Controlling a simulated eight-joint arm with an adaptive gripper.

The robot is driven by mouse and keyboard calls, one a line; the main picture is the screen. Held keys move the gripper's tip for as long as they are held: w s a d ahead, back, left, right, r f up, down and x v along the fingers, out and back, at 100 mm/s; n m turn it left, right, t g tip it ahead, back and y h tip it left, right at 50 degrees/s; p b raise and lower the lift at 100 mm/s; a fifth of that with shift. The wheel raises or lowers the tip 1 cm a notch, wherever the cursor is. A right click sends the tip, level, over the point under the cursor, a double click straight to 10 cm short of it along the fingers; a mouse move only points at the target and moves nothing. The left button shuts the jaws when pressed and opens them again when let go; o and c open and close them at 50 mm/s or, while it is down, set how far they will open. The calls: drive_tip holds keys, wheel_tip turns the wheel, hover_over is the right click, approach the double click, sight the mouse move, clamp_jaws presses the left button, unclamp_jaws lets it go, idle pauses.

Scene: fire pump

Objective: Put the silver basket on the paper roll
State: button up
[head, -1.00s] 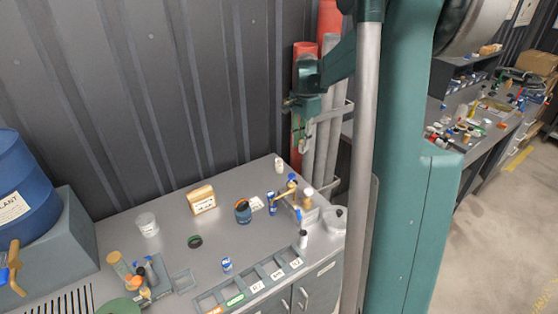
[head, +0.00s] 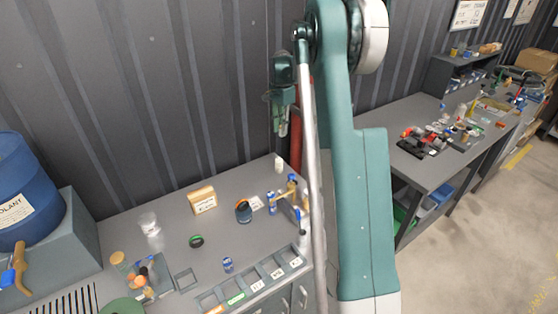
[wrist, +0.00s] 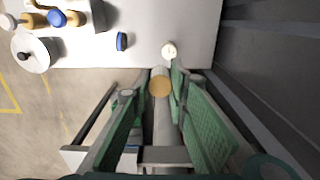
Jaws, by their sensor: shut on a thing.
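My gripper (head: 282,108) is raised above the far right end of the grey bench, its fingers pointing down. In the wrist view its green fingers (wrist: 160,108) are shut on a silver-grey cylinder with a tan round end. This looks like the silver basket (wrist: 162,122); its shape is mostly hidden by the fingers. A small white cylinder, which looks like the paper roll (head: 279,162), stands upright near the bench's back right edge. It also shows in the wrist view (wrist: 169,50), just beyond the held thing and apart from it.
The bench (head: 225,215) carries a wooden block (head: 203,201), a clear cup (head: 148,222), a dark ring (head: 196,241), small bottles (head: 271,203) and a compartment rack (head: 253,284). A ribbed wall (head: 180,90) stands close behind. A red pipe (head: 295,130) rises near my gripper.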

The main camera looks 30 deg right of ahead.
drive_tip(key=w, duration=0.3)
hover_over(279, 160)
drive_tip(key=shift+f, duration=2.95)
drive_tip(key=shift+f, duration=0.1)
drive_tip(key=shift+f+p, duration=0.3)
drive_tip(key=shift+f, duration=2.7)
drive_tip(key=shift+f, duration=1.9)
drive_tip(key=shift+f, duration=0.2)
